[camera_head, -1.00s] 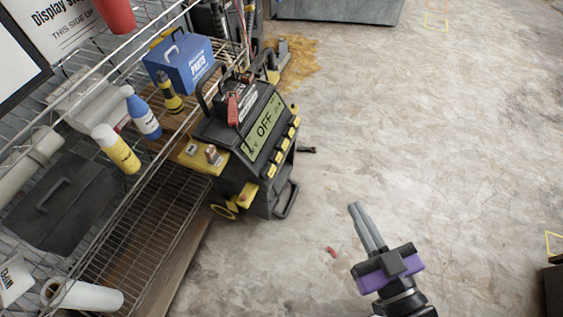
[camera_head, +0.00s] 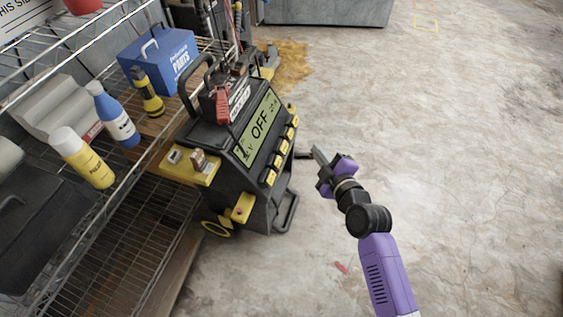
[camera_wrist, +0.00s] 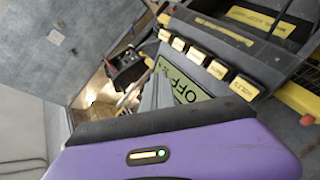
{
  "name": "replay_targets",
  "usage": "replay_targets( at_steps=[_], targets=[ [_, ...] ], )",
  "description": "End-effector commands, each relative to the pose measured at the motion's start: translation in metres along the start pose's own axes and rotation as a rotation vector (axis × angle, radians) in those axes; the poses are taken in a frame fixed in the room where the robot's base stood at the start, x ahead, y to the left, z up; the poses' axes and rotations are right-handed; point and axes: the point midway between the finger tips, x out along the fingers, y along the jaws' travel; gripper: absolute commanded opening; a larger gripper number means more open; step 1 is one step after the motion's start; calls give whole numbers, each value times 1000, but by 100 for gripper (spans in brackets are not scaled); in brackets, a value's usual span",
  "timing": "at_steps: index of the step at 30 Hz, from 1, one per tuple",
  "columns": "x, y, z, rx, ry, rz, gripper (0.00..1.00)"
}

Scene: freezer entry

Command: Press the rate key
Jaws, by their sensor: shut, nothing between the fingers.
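The black charger unit (camera_head: 222,140) stands at the shelf's right end, with a green display (camera_head: 258,126) reading OFF. A row of several yellow keys (camera_head: 277,160) runs along the display's right side. The keys (camera_wrist: 219,69) also show in the wrist view, but their labels are too small to read surely, so I cannot tell which is the rate key. My gripper (camera_head: 318,152) is shut and empty, just right of the key row and apart from it in the head view. In the wrist view my gripper's fingers (camera_wrist: 154,92) cover part of the display (camera_wrist: 185,86).
The wire shelf (camera_head: 120,225) on the left holds a blue parts box (camera_head: 160,60), a yellow flashlight (camera_head: 147,92) and bottles (camera_head: 83,158). Red clamps (camera_head: 223,105) hang on the unit. The concrete floor (camera_head: 450,150) to the right is mostly clear.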

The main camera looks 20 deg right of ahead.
Motion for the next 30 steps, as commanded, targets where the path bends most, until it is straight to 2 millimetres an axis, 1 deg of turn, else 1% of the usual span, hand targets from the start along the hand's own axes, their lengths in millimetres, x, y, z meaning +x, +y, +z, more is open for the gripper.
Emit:
replay_targets(
  at_steps=[1, 3, 9, 23, 30],
  targets=[
    [0, -12, 5, -47, -5, -33, 0],
    [0, -23, 6, -118, -1, -64, 0],
    [-1, -30, 5, -251, 12, -92, 0],
    [0, -30, 5, -274, 12, -91, 0],
    [12, -43, -3, -273, 12, -92, 0]
  ],
)
